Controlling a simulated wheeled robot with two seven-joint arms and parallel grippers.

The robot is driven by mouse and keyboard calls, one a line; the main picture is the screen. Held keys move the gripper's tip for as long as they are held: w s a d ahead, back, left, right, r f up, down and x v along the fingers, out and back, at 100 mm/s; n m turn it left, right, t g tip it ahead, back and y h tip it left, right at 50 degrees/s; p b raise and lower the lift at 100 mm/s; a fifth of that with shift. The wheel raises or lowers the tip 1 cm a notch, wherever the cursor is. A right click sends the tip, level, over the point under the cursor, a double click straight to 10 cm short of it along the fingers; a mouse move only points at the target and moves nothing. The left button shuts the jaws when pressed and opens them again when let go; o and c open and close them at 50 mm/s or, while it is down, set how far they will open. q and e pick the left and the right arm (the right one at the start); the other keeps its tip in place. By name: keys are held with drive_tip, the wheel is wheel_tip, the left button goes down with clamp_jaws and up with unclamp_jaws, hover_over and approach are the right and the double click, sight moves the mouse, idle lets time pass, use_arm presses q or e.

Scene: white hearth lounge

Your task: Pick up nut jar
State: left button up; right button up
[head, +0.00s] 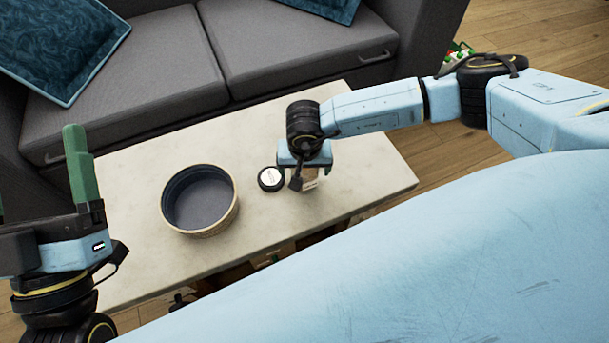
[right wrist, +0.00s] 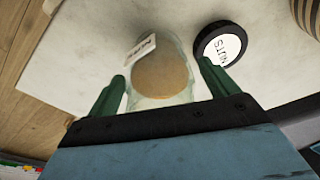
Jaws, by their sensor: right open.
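The nut jar (right wrist: 160,76) is clear glass with brown contents and a small white label. In the right wrist view it stands between the two green fingers of my open right gripper (right wrist: 167,80). In the head view my right gripper (head: 306,172) is over the jar and hides most of it; only a bit of the jar (head: 310,183) shows. My left gripper (head: 42,175) is at the left edge, open and empty, fingers upward.
A round bowl with a dark inside (head: 200,200) stands on the pale coffee table (head: 135,165), left of the lid. A grey sofa (head: 200,50) with blue cushions is behind the table. The table's right end is clear. Items below its front edge are mostly hidden.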

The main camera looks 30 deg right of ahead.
use_arm(q)
drive_tip(key=shift+s+r, duration=0.1)
drive_tip(key=shift+r, duration=0.05)
use_arm(e)
drive_tip(key=shift+f, duration=0.2)
drive_tip(key=c, duration=1.3)
drive_tip(key=shift+r, duration=0.15)
drive_tip(key=shift+w+r+p, duration=0.1)
drive_tip(key=shift+r+p, duration=0.3)
drive_tip(key=shift+r, duration=0.2)
use_arm(q)
wheel_tip(320, 180, down, 13)
drive_tip(key=w+a+g+y+p, duration=0.1)
drive_tip(key=g+y+p, duration=0.2)
drive_tip(key=g, duration=0.6)
drive_tip(key=shift+w+a+f+g+p, duration=0.2)
drive_tip(key=shift+w+a+g+p, duration=0.15)
drive_tip(key=shift+a+g, duration=0.05)
use_arm(e)
wheel_tip(320, 180, up, 9)
drive_tip(key=shift+f, duration=0.2)
